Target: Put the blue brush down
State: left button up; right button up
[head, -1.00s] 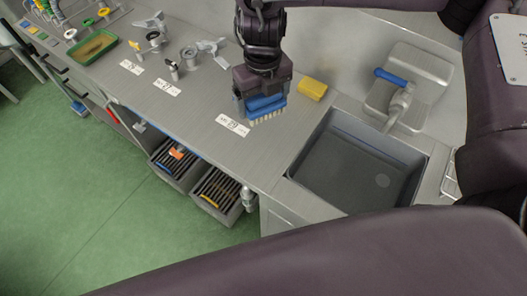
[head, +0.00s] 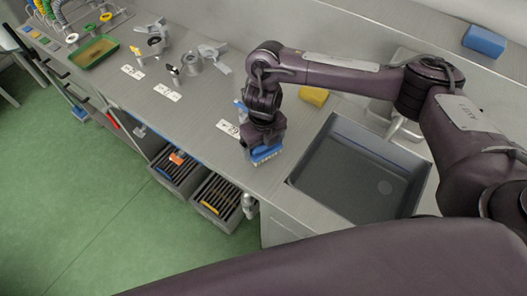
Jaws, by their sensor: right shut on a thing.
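The blue brush (head: 266,154) is in my right gripper (head: 264,143), low over the grey counter (head: 185,118), between a white label card (head: 228,128) and the sink. My right gripper is shut on it and points down. The gripper hides most of the brush, and I cannot tell whether the bristles touch the counter. A small blue piece (head: 240,104) shows left of the wrist; I cannot tell whether it belongs to the brush. My left gripper is not in view.
The sink (head: 352,172) is just right of the brush. A yellow sponge (head: 314,96) lies behind it. A blue block (head: 484,41) is at the upper right. Metal fittings (head: 190,64) and a green tray (head: 96,51) stand to the left. Open drawers (head: 215,194) are below the front edge.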

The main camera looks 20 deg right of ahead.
aim_at(264, 153)
jog(key=shift+f, duration=1.85)
jog(key=shift+f, duration=0.1)
jog(key=shift+f+b, duration=0.15)
jog(key=shift+b, duration=0.2)
jog(key=o, duration=0.9)
jog(key=shift+c, duration=0.2)
notch_tip(264, 153, up, 12)
jog(key=shift+r+p, duration=0.25)
jog(key=shift+p, duration=0.35)
